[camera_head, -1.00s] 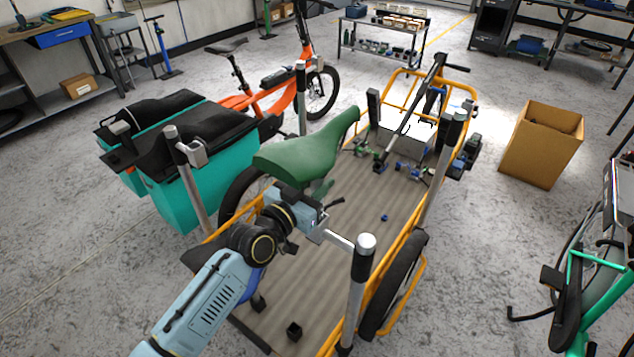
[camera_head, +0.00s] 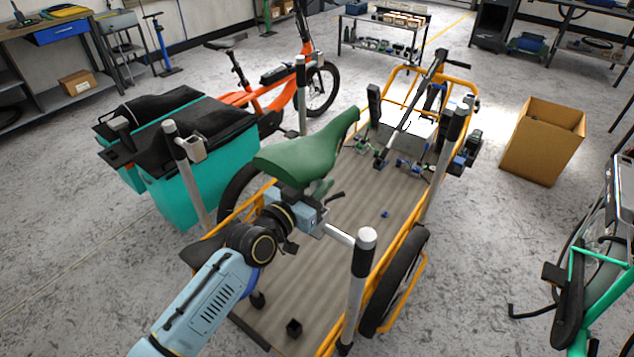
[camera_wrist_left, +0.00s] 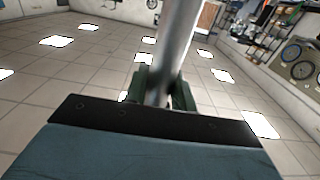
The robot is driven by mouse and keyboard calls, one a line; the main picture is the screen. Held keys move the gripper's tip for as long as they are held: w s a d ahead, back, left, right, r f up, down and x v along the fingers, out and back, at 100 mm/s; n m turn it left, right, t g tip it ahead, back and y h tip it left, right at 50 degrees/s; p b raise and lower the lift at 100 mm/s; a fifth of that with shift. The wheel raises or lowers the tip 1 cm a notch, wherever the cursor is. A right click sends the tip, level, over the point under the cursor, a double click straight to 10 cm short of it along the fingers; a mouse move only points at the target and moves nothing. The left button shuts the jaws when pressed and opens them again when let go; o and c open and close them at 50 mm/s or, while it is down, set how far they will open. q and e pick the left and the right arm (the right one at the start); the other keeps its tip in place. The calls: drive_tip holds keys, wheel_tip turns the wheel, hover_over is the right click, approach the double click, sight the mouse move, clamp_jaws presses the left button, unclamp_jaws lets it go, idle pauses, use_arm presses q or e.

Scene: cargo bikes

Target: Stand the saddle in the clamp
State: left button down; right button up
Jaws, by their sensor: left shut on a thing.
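The green saddle (camera_head: 308,150) is above the wooden cargo bed, in the middle of the head view, its narrow nose towards the upper right. My left gripper (camera_head: 312,216) is below it. In the left wrist view, a silver tube (camera_wrist_left: 176,50), apparently the saddle's post, runs between the dark fingers of my left gripper (camera_wrist_left: 160,92), which is shut on it. A grey arm (camera_head: 340,236), apparently the clamp, reaches left from the silver near post (camera_head: 358,275). Its end lies close to my gripper. I cannot tell whether the tube touches it. My right gripper is not in view.
The cargo bed (camera_head: 340,260) has a yellow frame and upright posts at its corners. A teal box with a black cover (camera_head: 190,130) and an orange bike (camera_head: 265,95) are to the left. A cardboard box (camera_head: 543,140) and a green bike (camera_head: 580,280) are to the right.

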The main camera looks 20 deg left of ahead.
use_arm(q)
drive_tip(key=shift+f, duration=0.1)
idle(0.3)
drive_tip(key=c, duration=1.2)
unclamp_jaws()
drive_tip(key=shift+o, duration=0.6)
drive_tip(key=shift+f, duration=0.2)
drive_tip(key=v, duration=1.3)
drive_tip(key=shift+s+r, duration=0.2)
